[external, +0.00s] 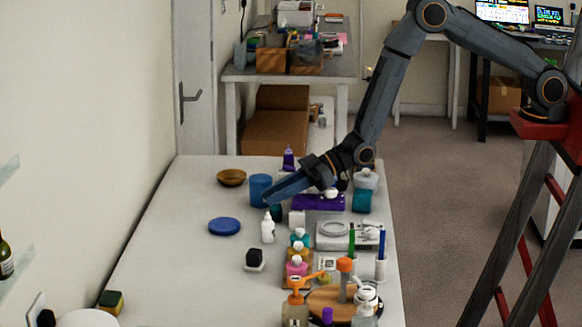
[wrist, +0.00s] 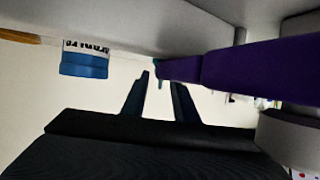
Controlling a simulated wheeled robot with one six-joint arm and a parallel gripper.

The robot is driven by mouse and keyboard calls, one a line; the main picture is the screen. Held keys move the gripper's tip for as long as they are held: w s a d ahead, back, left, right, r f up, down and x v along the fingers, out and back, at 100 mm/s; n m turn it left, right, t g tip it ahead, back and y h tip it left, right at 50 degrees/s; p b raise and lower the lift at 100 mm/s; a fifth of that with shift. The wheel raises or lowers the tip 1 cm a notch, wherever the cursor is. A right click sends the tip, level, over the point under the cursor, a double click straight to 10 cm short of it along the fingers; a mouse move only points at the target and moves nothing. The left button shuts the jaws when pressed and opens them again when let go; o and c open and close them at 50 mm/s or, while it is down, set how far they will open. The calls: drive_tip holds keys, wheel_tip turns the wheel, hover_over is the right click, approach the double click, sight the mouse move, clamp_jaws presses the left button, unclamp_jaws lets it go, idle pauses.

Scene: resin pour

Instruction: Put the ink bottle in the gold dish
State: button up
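The gold dish (external: 231,178) is a small brown-gold bowl at the table's far left. A brown edge, perhaps its rim, shows in the wrist view (wrist: 20,37). I cannot tell for certain which item is the ink bottle. Candidates are a small black-topped container (external: 254,257), a white dropper bottle (external: 267,230) and a purple pointed bottle (external: 288,158). My gripper (external: 270,199) is low beside the blue jar. In the wrist view my gripper (wrist: 159,76) has its fingers apart, with a teal sliver showing between or beyond the tips. No held object is clear.
The blue jar (external: 260,190) stands close left of my gripper. A purple box (external: 318,203) lies to its right and fills the upper right of the wrist view (wrist: 250,67). A blue disc (external: 224,226) lies left. Several bottles crowd the front right; the table's left side is clear.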

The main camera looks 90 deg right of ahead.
drive_tip(key=shift+w, duration=0.1)
drive_tip(key=shift+c, duration=0.3)
drive_tip(key=shift+f, duration=0.1)
clamp_jaws()
wheel_tip(320, 180, up, 10)
drive_tip(key=b, duration=0.4)
drive_tip(key=shift+f, duration=0.25)
drive_tip(key=w+d+m+h+b, duration=0.1)
drive_tip(key=w+d+h+b, duration=0.15)
drive_tip(key=w+d, duration=0.4)
drive_tip(key=w+d+r+m+t+h+b, duration=0.15)
drive_tip(key=w+d+b, duration=0.25)
drive_tip(key=d, duration=0.5)
drive_tip(key=w+d+m+g+h+b, duration=0.1)
drive_tip(key=w+d+m+b, duration=0.15)
drive_tip(key=w+d, duration=0.4)
drive_tip(key=shift+n+t, duration=0.25)
drive_tip(key=shift+n, duration=0.05)
drive_tip(key=shift+s+d+f+p, duration=0.35)
drive_tip(key=shift+f+p, duration=0.1)
drive_tip(key=shift+f, duration=1.2)
drive_tip(key=shift+s+d+f+p, duration=0.3)
drive_tip(key=shift+f+p, duration=0.1)
drive_tip(key=shift+f, duration=1.2)
drive_tip(key=shift+s+d+f+p, duration=0.35)
drive_tip(key=shift+f+p, duration=0.1)
drive_tip(key=shift+f, duration=1.2)
